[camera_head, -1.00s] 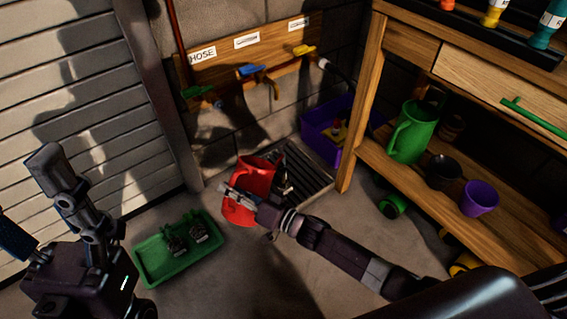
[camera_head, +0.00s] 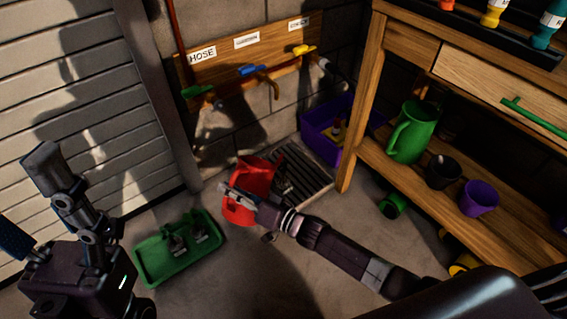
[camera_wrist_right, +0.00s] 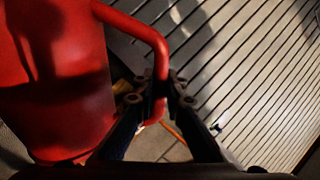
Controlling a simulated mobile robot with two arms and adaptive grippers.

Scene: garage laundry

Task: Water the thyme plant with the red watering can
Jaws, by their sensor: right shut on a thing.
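The red watering can (camera_head: 258,174) is near the floor grate in the head view. My right gripper (camera_head: 232,192) is at its near side. In the right wrist view, the fingers of my right gripper (camera_wrist_right: 164,90) are shut around the can's red handle, and the can's body (camera_wrist_right: 60,105) fills the left side. Whether the can touches the floor or grate is unclear. Two small dark pots with plants and labels (camera_head: 177,245) stand in a green tray (camera_head: 148,262). Their labels are too small to read, so I cannot tell which is thyme. My left gripper (camera_head: 42,168) points up at the left; its jaw state is unclear.
A dark floor grate (camera_head: 312,187) lies behind the can. A wall board carries taps labelled HOSE (camera_head: 202,55) and others. A purple crate (camera_head: 318,128) stands beside the wooden bench (camera_head: 362,120). A green jug (camera_head: 412,135) and pots are on its shelf. Bare floor lies around the tray.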

